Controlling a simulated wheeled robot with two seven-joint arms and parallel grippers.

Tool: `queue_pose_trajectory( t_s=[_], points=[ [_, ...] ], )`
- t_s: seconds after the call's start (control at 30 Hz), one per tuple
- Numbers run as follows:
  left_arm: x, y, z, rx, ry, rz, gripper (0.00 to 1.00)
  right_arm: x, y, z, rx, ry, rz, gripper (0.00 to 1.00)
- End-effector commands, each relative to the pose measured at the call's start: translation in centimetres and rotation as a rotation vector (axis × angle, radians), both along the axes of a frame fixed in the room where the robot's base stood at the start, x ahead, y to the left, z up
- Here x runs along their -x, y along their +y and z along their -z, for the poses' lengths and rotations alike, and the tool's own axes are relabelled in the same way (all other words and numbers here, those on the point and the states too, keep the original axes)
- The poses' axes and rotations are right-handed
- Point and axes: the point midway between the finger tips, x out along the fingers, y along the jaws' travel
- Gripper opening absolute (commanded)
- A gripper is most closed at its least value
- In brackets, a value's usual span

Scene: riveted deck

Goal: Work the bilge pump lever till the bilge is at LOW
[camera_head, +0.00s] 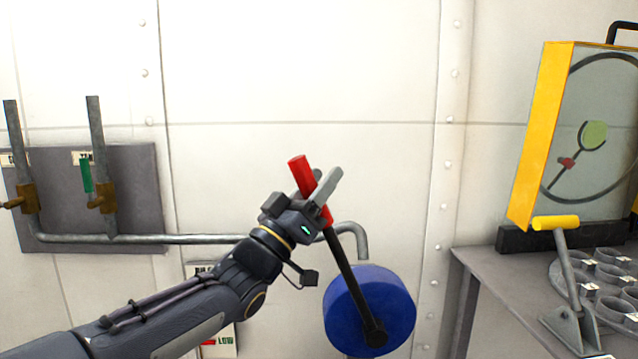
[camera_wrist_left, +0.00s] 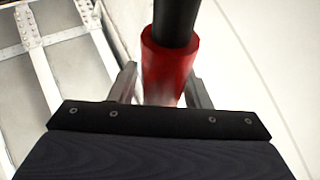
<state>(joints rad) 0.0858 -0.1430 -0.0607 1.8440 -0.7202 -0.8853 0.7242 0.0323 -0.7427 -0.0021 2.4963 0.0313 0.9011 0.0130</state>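The bilge pump is a blue drum (camera_head: 343,310) low on the wall, with a dark lever (camera_head: 352,275) tilted up and left to a red grip (camera_head: 300,172). My left gripper (camera_head: 322,184) has its fingers on either side of the red grip, close against it, and looks shut on it. The red grip also shows between the fingers in the left wrist view (camera_wrist_left: 168,65). A bilge gauge plate (camera_head: 226,350) is mostly hidden behind my left arm. Its green LOW label shows, with a red mark beside it. My right gripper is out of view.
A grey pipe (camera_head: 170,239) runs along the wall to two brass valves on a dark panel (camera_head: 135,180) at left. At right, a bench (camera_head: 490,275) holds a yellow-framed case (camera_head: 543,130), a yellow-handled lever (camera_head: 556,223) and a tray of cups.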

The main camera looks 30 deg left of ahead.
Motion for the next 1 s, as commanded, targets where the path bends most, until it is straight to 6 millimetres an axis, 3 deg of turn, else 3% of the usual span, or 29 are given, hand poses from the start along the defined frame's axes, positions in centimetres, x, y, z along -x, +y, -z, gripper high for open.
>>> queue_pose_trajectory(
  t_s=[0.37,0.8,1.0],
  points=[
    [0.3,0.1,0.2,0.0,-0.001,-0.002,0.49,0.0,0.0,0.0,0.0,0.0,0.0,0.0],
    [5.4,1.5,4.2,0.001,0.0,-0.002,0.49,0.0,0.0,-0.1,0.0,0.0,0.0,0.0],
    [6.0,1.6,4.7,0.0,-0.001,0.0,0.49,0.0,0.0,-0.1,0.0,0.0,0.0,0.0]
  ],
)
